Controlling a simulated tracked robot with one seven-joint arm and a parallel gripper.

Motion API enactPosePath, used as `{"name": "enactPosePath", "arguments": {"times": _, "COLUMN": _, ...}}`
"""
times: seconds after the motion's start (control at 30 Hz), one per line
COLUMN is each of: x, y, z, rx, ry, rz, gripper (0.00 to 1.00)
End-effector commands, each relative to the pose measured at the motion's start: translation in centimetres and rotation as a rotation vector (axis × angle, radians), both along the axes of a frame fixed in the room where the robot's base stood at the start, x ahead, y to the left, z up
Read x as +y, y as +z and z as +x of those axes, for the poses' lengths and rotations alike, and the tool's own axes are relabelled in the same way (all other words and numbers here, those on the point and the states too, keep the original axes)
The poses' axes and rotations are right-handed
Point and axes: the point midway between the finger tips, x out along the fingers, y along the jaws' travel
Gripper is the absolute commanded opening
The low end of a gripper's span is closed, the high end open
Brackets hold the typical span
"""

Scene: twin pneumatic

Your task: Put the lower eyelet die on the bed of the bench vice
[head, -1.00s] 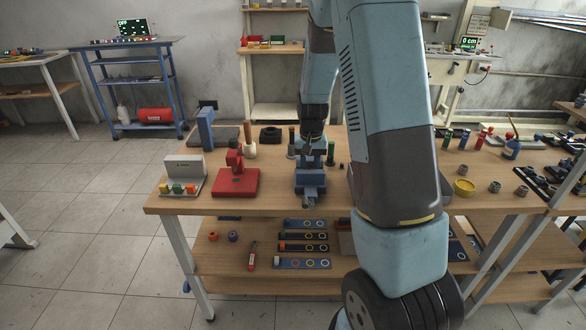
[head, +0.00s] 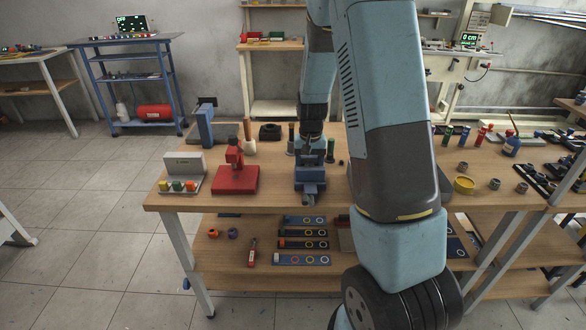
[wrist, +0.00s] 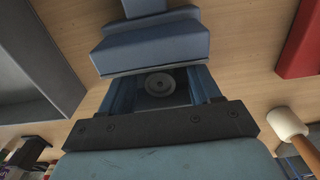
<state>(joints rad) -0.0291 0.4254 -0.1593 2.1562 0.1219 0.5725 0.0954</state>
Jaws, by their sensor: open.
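The blue bench vice (head: 310,182) stands near the front edge of the bench; in the wrist view its blue jaw block (wrist: 150,45) fills the upper middle. A small grey round die with a centre hole (wrist: 160,84), apparently the lower eyelet die, appears flat on the dark bed between the vice's blue sides. My gripper (head: 312,148) is above the rear of the vice, pointing down, and is open. Its fingertips are hard to tell from the blue vice parts. I cannot tell whether they touch the die.
A red press (head: 235,180) stands left of the vice and a mallet (head: 248,136) behind it to the left. A box with coloured buttons (head: 184,172) stands at the bench's left end. Bench between these is bare.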

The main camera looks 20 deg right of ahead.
Motion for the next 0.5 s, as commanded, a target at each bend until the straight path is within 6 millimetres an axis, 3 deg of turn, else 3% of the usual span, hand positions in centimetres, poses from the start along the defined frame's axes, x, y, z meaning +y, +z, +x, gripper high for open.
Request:
{"name": "enactPosePath", "arguments": {"times": 0.37, "x": 0.0, "y": 0.2, "z": 0.1, "rx": -0.002, "ry": -0.001, "rz": -0.001, "gripper": 0.62}}
{"name": "enactPosePath", "arguments": {"times": 0.5, "x": 0.0, "y": 1.1, "z": 0.2, "rx": -0.005, "ry": -0.001, "rz": -0.001, "gripper": 0.62}}
